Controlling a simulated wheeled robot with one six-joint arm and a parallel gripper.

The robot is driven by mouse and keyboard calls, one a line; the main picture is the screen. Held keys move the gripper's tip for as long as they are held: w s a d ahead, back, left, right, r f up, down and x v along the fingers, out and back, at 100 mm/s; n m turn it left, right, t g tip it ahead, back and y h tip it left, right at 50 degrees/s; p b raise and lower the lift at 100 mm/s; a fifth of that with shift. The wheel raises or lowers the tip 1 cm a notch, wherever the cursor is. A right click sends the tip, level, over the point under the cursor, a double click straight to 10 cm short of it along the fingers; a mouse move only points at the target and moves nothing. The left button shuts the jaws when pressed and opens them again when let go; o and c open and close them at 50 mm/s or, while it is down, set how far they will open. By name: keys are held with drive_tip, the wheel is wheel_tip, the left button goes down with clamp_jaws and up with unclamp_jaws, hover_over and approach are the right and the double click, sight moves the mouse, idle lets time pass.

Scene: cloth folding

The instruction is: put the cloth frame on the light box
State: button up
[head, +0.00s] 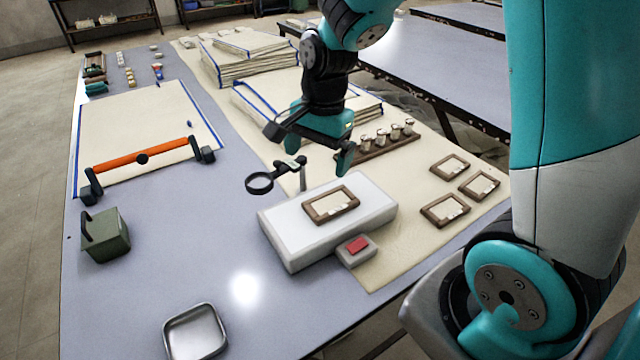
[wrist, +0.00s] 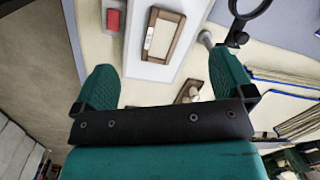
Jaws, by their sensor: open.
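A small wooden cloth frame (head: 331,205) with a pale centre lies flat on top of the white light box (head: 285,236). In the wrist view the frame (wrist: 163,37) shows on the light box (wrist: 142,68), beyond and between my fingertips. My gripper (head: 311,146) is open and empty, raised above and behind the light box, apart from the frame. Both green fingers of my gripper (wrist: 166,76) show in the wrist view with nothing between them. Three similar frames lie on the beige mat to the right, one of them nearest the box (head: 445,211).
A magnifier on a stand (head: 262,183) is close behind the light box. A red-topped switch (head: 357,248) sits at its front. A rack of small jars (head: 388,138) and cloth stacks (head: 250,60) are behind. A metal tray (head: 195,332) is at the front left.

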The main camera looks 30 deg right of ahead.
drive_tip(key=s+a+r+n+y, duration=0.1)
drive_tip(key=s+a+r+n, duration=0.4)
drive_tip(key=s+n, duration=0.4)
drive_tip(key=s+a+r+n+y, duration=0.2)
drive_tip(key=s+a+r+n, duration=0.2)
drive_tip(key=s+a+n, duration=0.3)
drive_tip(key=s+n, duration=0.2)
drive_tip(key=n, duration=0.2)
drive_tip(key=shift+r, duration=0.35)
